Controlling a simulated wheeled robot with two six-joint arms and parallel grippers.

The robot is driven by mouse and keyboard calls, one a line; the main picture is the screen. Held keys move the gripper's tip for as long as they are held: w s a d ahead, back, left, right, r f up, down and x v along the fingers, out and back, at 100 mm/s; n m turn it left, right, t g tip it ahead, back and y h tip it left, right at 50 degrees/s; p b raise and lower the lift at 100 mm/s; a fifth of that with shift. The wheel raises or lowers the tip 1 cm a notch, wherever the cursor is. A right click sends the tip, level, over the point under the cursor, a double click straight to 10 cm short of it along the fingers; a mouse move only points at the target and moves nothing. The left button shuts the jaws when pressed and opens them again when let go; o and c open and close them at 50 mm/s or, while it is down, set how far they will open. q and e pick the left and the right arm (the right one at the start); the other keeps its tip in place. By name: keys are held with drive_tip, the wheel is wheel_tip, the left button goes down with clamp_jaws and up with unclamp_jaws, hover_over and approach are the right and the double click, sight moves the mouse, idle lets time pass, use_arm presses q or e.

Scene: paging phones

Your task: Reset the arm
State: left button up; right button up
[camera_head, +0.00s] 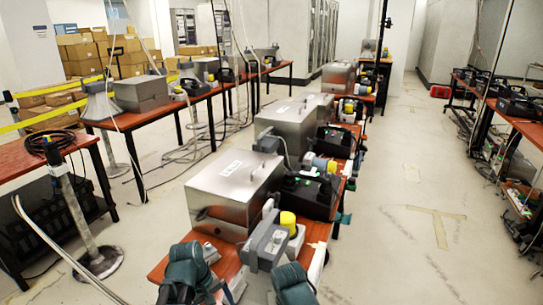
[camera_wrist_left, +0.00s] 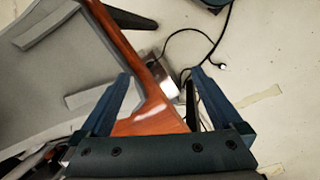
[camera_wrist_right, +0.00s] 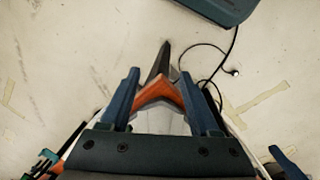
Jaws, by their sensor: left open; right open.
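My left gripper (camera_wrist_left: 160,76) is open in the left wrist view, its two blue fingers apart. The corner of an orange-red table (camera_wrist_left: 155,113) shows between and beyond them. Nothing is between the fingers. My right gripper (camera_wrist_right: 160,74) is open in the right wrist view, with no object held. An orange-red table corner (camera_wrist_right: 160,92) and a dark leg show beyond its fingers. In the head view my two teal arms show at the bottom edge, at the near end of the central table; the fingertips cannot be made out there.
In the head view, a metal box (camera_head: 235,185), a black telephone (camera_head: 310,190) and a grey device with a yellow knob (camera_head: 272,243) crowd the near table. A cable stand (camera_head: 85,220) is at left. Open floor (camera_head: 410,215) lies to the right.

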use_arm(q)
drive_tip(key=s+d+m+y, duration=0.4)
drive_tip(key=s+d+m, duration=0.3)
drive_tip(key=d+m, duration=0.3)
wheel_tip(320, 180, up, 12)
drive_tip(key=m+p, duration=0.1)
drive_tip(key=p, duration=1.1)
drive_tip(key=shift+w+a, duration=0.25)
drive_tip(key=shift+a, duration=0.15)
